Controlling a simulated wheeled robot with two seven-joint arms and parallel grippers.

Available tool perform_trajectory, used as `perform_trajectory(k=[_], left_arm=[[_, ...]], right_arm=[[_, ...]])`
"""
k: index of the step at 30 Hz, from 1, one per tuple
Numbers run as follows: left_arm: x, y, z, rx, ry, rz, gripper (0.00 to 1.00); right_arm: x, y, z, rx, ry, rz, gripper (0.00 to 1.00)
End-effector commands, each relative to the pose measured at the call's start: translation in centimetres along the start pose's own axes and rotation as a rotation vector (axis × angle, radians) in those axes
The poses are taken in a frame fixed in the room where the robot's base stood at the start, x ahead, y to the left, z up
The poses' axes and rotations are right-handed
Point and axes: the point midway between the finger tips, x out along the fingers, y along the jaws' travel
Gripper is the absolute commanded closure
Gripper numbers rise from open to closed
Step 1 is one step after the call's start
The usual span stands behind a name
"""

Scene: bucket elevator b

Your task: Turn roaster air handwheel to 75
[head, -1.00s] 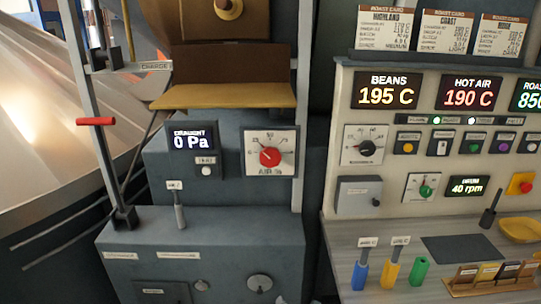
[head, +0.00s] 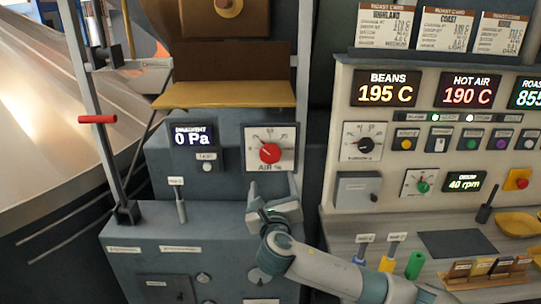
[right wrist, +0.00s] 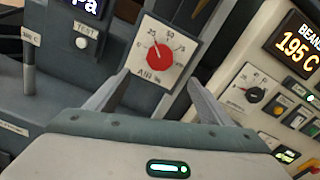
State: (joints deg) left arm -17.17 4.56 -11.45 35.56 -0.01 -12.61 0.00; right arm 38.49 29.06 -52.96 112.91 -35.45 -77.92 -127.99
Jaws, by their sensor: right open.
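The air handwheel is a red round knob (head: 270,153) on a white square dial marked AIR % (head: 288,135). It also shows in the right wrist view (right wrist: 160,54), where its pointer leans to the upper left, near the 25 mark. My right gripper (head: 272,188) is open and empty, just below the dial in the head view. In the right wrist view its two fingers (right wrist: 158,85) are spread to either side below the knob, apart from it. My left gripper is not in view.
Left of the dial is the draught display (head: 193,135), reading 0 Pa, with a test button (head: 207,167). A small lever (head: 180,207) stands on the grey cabinet below. The roaster panel (head: 440,150) is at right, with a bench holding coloured handles.

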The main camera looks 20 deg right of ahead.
Motion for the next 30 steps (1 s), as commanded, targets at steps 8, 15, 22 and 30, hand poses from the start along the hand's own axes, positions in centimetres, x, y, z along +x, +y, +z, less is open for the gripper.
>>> perform_trajectory(k=[8, 15, 22, 30], left_arm=[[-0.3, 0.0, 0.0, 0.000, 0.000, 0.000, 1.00], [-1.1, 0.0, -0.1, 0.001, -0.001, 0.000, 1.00], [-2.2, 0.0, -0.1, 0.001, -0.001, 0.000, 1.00], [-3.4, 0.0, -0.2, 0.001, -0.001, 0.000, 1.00]], right_arm=[[0.7, 0.0, 0.0, 0.001, 0.001, 0.000, 0.26], [3.2, -0.1, 0.2, 0.001, 0.002, -0.002, 0.26], [6.8, -0.1, 0.2, 0.001, 0.002, -0.001, 0.26], [10.9, -0.1, 0.1, 0.001, 0.003, -0.002, 0.26]])
